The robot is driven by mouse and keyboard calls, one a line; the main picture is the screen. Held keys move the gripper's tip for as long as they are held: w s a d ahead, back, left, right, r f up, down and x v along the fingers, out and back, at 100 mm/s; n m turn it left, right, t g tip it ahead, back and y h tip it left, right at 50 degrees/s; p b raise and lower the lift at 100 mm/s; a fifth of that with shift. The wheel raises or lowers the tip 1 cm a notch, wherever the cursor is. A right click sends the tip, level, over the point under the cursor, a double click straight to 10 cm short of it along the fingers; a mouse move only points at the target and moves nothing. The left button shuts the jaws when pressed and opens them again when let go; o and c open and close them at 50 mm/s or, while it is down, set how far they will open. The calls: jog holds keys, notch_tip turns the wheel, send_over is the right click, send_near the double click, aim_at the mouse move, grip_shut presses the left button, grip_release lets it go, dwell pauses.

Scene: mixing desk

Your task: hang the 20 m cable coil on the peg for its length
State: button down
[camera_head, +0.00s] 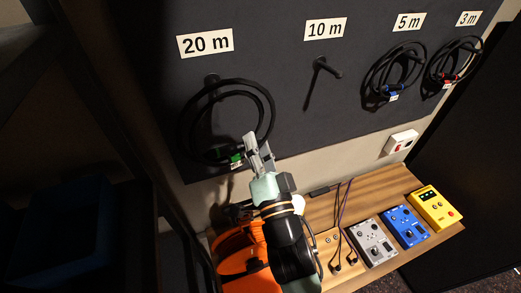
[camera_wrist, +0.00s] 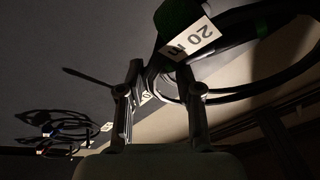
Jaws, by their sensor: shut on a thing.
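The 20 m cable coil (camera_head: 272,108) is black, with a green strap (camera_head: 236,158) at its lower side. It is upright in front of the dark board, under the 20 m label (camera_head: 205,43). The 20 m peg (camera_head: 212,79) shows at the coil's upper edge; I cannot tell whether the loop rests on it. My gripper (camera_head: 258,152) is at the coil's lower right, beside the strap, shut on the cable. In the wrist view the coil (camera_wrist: 262,86) passes by my fingertips (camera_wrist: 160,75), with its white 20 m tag (camera_wrist: 190,40) close by.
The 10 m peg (camera_head: 328,67) is empty. Coils hang under the 5 m (camera_head: 394,73) and 3 m (camera_head: 455,62) labels. Below, the wooden desk (camera_head: 390,185) holds grey, blue and yellow boxes (camera_head: 434,207) and an orange item (camera_head: 240,255). A red switch (camera_head: 401,142) is on the wall.

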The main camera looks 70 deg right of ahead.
jog(key=w+d+b, duration=0.1)
jog(key=w+d, duration=0.1)
jog(key=d, duration=0.1)
jog(key=w+d+f, duration=0.1)
jog(key=w+d, duration=0.1)
jog(key=d, duration=0.1)
jog(key=w+d+b, duration=0.1)
jog(key=w+d, duration=0.2)
jog(key=shift+f+b, duration=0.3)
jog(key=shift+f, duration=0.3)
dwell(0.4)
jog(key=shift+f+b, duration=0.15)
jog(key=shift+b, duration=0.15)
dwell(0.4)
grip_release()
jog(key=shift+d, duration=0.1)
dwell(0.3)
dwell(0.7)
jog(key=shift+s+a, duration=1)
jog(key=shift+a, duration=0.35)
jog(key=shift+s+a, duration=1.05)
jog(key=shift+a, duration=0.25)
jog(key=shift+s+a, duration=1)
jog(key=shift+a, duration=0.35)
